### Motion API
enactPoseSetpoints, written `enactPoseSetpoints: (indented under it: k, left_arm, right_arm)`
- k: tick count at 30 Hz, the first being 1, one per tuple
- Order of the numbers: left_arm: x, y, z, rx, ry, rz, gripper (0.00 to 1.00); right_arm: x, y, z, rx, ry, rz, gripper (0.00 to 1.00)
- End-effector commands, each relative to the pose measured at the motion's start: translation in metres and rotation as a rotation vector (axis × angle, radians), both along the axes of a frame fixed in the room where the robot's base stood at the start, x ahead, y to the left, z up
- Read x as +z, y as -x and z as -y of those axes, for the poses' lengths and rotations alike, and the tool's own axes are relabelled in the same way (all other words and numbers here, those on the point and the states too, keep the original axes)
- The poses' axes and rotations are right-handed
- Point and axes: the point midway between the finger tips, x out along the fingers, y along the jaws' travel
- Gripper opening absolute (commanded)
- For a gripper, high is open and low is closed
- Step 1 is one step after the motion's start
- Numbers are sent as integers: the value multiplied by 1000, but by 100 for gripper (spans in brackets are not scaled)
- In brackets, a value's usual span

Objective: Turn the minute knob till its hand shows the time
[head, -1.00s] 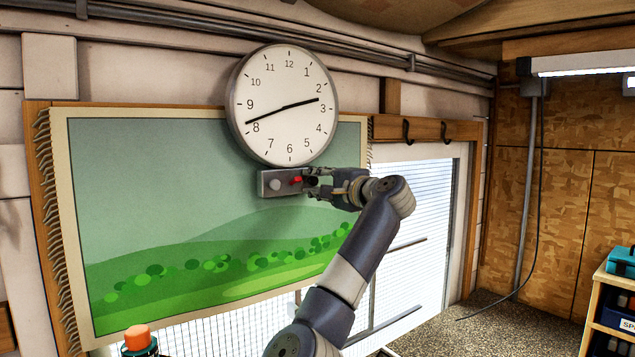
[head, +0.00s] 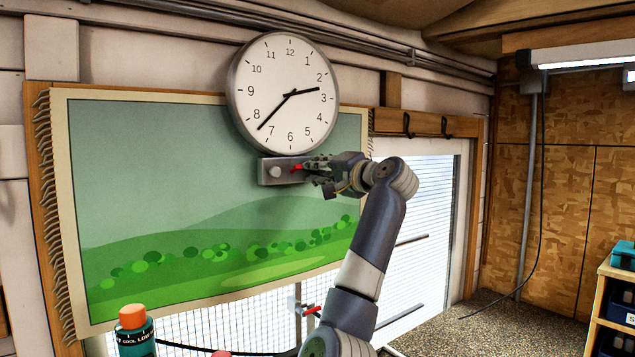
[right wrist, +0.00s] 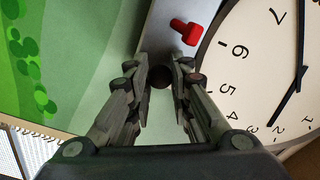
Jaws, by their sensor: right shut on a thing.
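The round white wall clock (head: 301,121) hangs above the window, its short hand between 2 and 3. Its long minute hand (head: 274,112) points between 7 and 8. Below it is a grey control box (head: 265,165) with a pale round knob (head: 275,172) at left and a red lever (head: 297,168). My right gripper (head: 312,168) is at the box's right end. In the right wrist view, its fingers (right wrist: 161,84) are shut on a dark round knob (right wrist: 160,77), beside the red lever (right wrist: 185,31). My left gripper is not in view.
A green landscape hanging (head: 150,180) covers the wall to the left and behind the box. A rail with hooks (head: 425,126) is to the right. A bottle with an orange cap (head: 133,316) stands low at left. Shelves (head: 603,310) are at far right.

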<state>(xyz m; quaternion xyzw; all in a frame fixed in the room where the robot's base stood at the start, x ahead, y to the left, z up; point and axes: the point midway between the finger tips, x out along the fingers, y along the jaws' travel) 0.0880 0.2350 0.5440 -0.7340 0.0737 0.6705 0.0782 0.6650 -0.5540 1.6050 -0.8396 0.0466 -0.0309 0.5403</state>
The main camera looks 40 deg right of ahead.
Motion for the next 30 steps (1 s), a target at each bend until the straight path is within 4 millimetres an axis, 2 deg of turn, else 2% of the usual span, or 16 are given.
enactPoseSetpoints:
  k: [1, 12, 21, 30]
  left_arm:
    - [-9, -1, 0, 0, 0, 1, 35]
    - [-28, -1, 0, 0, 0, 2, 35]
    - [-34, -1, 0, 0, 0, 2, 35]
    - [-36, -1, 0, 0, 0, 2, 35]
  right_arm:
    - [-8, 0, 2, -1, 45, -15, 0]
    - [-7, -1, 1, 1, 391, -57, 0]
    - [-7, -1, 1, 4, 621, -84, 0]
    - [-6, -2, 0, 6, 753, -98, 0]
